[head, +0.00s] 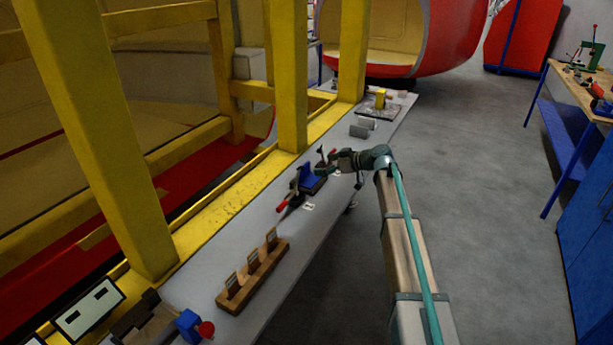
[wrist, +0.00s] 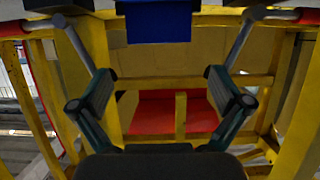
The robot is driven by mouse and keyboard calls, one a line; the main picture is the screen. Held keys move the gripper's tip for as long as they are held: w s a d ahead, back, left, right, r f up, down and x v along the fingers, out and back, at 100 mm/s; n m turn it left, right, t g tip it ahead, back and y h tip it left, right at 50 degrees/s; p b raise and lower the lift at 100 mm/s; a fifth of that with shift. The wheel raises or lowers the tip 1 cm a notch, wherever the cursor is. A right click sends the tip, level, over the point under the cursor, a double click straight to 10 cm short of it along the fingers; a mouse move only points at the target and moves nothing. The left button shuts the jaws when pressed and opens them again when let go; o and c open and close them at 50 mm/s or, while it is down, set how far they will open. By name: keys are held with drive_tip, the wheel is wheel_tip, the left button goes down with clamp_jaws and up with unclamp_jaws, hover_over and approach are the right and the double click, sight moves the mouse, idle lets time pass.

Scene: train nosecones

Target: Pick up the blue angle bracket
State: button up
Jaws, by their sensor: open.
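The blue angle bracket (head: 308,178) stands in a dark fixture on the long grey bench, near the middle of the head view. In the wrist view the blue bracket (wrist: 157,22) shows at the top centre as an upright blue face. My gripper (head: 324,164) is at the fixture, reaching in from the right. In the wrist view its two fingers are spread wide, with the bracket in the gap between them and clear space on both sides. The jaws are open and empty. The lower part of the bracket is hard to make out.
Red-ended handles (head: 282,206) stick out by the fixture. A slotted wooden block (head: 236,298) and a blue block with a red knob (head: 188,325) lie nearer. Grey pieces (head: 360,131) and a yellow block (head: 380,98) lie farther. Yellow posts (head: 290,80) line the bench's left side.

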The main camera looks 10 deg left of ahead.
sight(307, 179)
drive_tip(key=x, duration=0.2)
drive_tip(key=shift+w+a+f+p, duration=0.1)
drive_tip(key=shift+w+a+p, duration=0.1)
drive_tip(key=shift+p, duration=0.1)
drive_tip(key=p+x, duration=0.2)
drive_tip(key=x, duration=0.2)
drive_tip(key=shift+a+p, duration=0.25)
drive_tip(key=shift+p, duration=0.1)
drive_tip(key=shift+w+a+f, duration=0.1)
drive_tip(key=shift+a+f, duration=0.1)
drive_tip(key=shift+f, duration=0.1)
drive_tip(key=c, duration=0.9)
drive_tip(key=shift+r, duration=0.1)
